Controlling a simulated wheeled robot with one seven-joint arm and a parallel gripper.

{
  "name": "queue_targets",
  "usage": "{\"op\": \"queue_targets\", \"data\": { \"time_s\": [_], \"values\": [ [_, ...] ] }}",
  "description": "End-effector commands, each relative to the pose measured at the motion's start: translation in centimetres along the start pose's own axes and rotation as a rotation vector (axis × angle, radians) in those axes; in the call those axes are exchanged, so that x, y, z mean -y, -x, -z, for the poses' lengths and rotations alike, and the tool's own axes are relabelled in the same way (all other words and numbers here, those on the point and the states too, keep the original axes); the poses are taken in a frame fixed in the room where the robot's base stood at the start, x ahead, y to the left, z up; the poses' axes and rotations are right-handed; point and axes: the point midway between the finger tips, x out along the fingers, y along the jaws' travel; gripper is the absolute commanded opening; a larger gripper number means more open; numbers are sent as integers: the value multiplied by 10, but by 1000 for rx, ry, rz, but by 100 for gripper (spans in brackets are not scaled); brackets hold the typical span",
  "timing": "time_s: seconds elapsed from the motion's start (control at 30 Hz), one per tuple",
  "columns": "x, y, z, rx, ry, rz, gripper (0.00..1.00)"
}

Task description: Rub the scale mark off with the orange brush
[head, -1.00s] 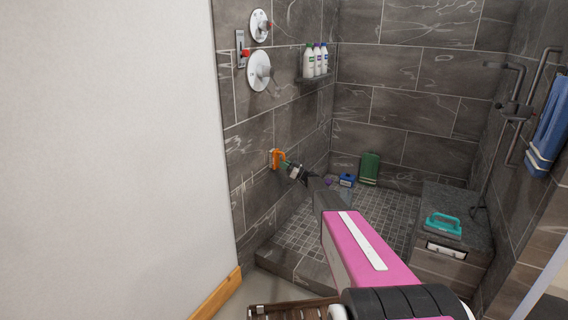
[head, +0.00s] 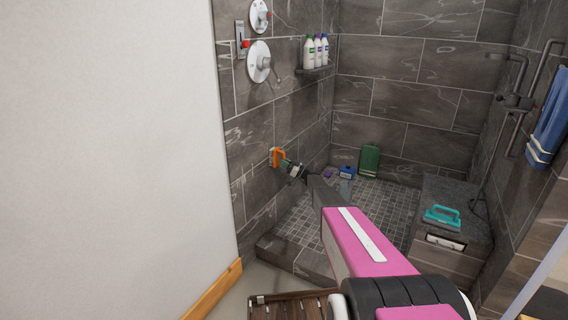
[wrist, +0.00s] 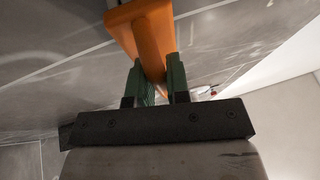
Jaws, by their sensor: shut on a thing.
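The orange brush (head: 278,157) is at the left tiled wall of the shower, low on it. It looks pressed to the wall or very close to it; I cannot tell whether it touches. My gripper (head: 287,164) is shut on the brush's orange handle. In the wrist view the green fingers of my gripper (wrist: 157,78) stand on both sides of the orange brush (wrist: 152,38), with the tiles behind. The scale mark is not clearly visible; the brush may cover it.
A teal brush (head: 441,217) lies on the tiled bench (head: 458,192) at right. A green bottle (head: 369,158) and a blue item (head: 347,172) stand on the shower floor. Bottles (head: 316,52) stand on a wall shelf (head: 312,71). A wooden slatted stool (head: 290,305) is in front.

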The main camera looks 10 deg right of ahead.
Motion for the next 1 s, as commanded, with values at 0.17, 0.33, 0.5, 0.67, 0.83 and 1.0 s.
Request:
{"op": "queue_targets", "data": {
  "time_s": [0.17, 0.33, 0.5, 0.67, 0.83, 1.0],
  "values": [
    [0, 0, 0, 1, 0, 0, 0],
    [2, 6, 3, 0, 0, 0, 0],
    [4, 14, 7, 0, 0, 0, 0],
    [4, 18, 8, 0, 0, 1, 0],
    [4, 18, 8, 0, 0, 1, 0],
    [7, 17, 8, 0, 0, 1, 0]
  ]
}}
